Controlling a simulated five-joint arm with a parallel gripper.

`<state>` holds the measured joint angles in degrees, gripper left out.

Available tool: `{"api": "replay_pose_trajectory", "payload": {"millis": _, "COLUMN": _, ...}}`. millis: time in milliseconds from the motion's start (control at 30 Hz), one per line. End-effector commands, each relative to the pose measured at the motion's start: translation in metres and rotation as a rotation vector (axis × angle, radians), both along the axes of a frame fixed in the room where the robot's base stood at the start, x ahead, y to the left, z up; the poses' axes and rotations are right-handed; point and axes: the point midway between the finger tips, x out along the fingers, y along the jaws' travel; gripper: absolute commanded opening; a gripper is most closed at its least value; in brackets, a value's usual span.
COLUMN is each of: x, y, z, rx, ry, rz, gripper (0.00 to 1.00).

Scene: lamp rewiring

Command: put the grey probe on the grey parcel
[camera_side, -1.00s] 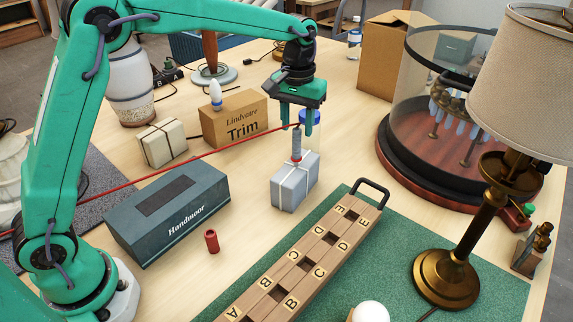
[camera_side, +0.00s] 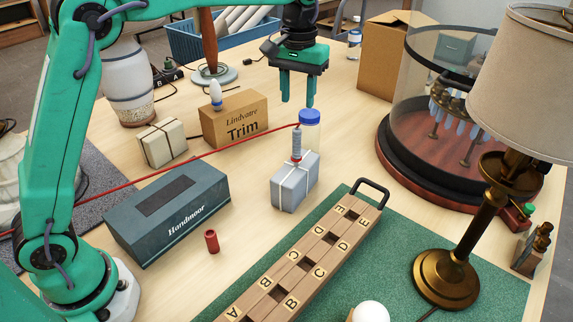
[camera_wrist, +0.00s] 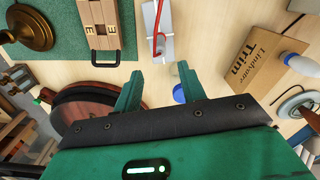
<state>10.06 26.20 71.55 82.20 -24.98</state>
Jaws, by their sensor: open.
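The grey probe (camera_side: 297,143) stands upright on top of the grey parcel (camera_side: 294,184) in the side view, with a red lead running from its top. The parcel is a grey box tied with pale string, on the bare table. In the wrist view the probe (camera_wrist: 160,44) and the parcel (camera_wrist: 158,20) are at the top, beyond the fingertips. My gripper (camera_side: 298,104) is open and empty, raised above and behind the probe and apart from it. Its two fingers also show in the wrist view (camera_wrist: 158,85).
A blue-capped bottle (camera_side: 309,124) stands just behind the parcel. The Lindvaare Trim box (camera_side: 235,119) is to the left, the Handmoor box (camera_side: 168,212) front left. A lettered wooden rack (camera_side: 312,262) lies on the green mat in front. A glass-walled round case (camera_side: 435,120) is right.

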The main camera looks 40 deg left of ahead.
Motion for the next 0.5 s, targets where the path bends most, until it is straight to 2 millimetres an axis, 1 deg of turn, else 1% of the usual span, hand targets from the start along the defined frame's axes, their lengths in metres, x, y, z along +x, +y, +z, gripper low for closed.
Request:
{"api": "replay_pose_trajectory", "payload": {"millis": 267, "x": -0.002, "y": 0.001, "z": 0.001, "rx": 0.000, "ry": -0.003, "rz": -0.001, "gripper": 0.41}}
{"api": "replay_pose_trajectory", "payload": {"millis": 367, "x": -0.006, "y": 0.003, "z": 0.005, "rx": -0.002, "ry": -0.011, "rz": -0.005, "gripper": 0.41}}
{"api": "replay_pose_trajectory", "payload": {"millis": 500, "x": -0.020, "y": 0.010, "z": 0.015, "rx": -0.005, "ry": -0.038, "rz": -0.019, "gripper": 0.41}}
